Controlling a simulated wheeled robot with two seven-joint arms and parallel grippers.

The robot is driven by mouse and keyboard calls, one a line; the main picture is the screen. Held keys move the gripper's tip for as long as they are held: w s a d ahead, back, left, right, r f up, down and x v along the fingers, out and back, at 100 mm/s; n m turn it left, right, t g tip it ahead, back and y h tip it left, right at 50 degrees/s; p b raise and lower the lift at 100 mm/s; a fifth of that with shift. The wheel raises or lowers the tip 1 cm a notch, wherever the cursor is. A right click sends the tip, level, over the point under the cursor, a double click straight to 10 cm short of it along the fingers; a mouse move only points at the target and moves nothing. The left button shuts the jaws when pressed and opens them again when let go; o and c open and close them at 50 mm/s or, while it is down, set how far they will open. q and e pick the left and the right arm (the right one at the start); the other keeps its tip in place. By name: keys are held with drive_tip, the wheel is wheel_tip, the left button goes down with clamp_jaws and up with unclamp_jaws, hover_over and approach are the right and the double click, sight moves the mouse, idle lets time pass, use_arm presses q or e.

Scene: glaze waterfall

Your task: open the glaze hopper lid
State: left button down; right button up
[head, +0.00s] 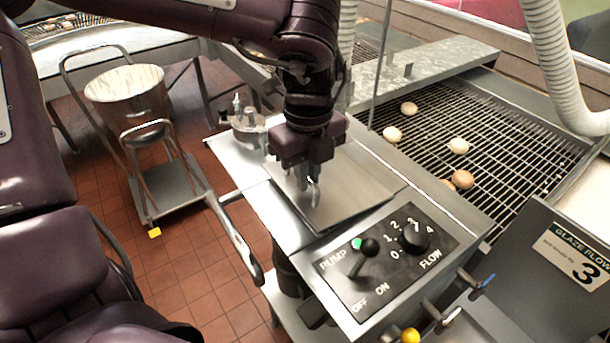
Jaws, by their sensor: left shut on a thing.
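The glaze hopper lid (358,195) is a flat, shiny steel plate on top of the machine in the middle of the head view, behind the control panel. It looks closed or nearly so; I cannot tell if its edge is lifted. My left gripper (312,190) comes down from above onto the lid and is shut on its small metal handle, which the fingers mostly hide. My right gripper is out of view.
In front of the lid is a black control panel (350,293) with a pump lever (364,258) and a flow knob (414,238). A wire conveyor (500,150) with several doughnuts runs at right. A bucket (128,95) stands on a cart at left. A ribbed hose (556,75) hangs at upper right.

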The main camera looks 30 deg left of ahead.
use_arm(q)
drive_tip(key=shift+w+d+r+p, duration=0.1)
drive_tip(key=shift+w+r+p, duration=0.2)
drive_tip(key=shift+r, duration=0.25)
drive_tip(key=shift+w+d+r+p, duration=0.1)
drive_tip(key=shift+w+r+p, duration=0.05)
drive_tip(key=shift+r+p, duration=0.3)
drive_tip(key=shift+w+d+r+p, duration=0.2)
drive_tip(key=shift+w+r+p, duration=0.15)
drive_tip(key=shift+w+r, duration=0.25)
drive_tip(key=shift+w+d+r+p, duration=0.2)
drive_tip(key=shift+w+r+p, duration=0.15)
drive_tip(key=shift+r, duration=0.4)
drive_tip(key=w+d+r+p, duration=0.2)
drive_tip(key=w+r+p, duration=0.2)
drive_tip(key=w+p, duration=0.2)
drive_tip(key=shift+w+d+p, duration=0.4)
drive_tip(key=shift+p, duration=0.3)
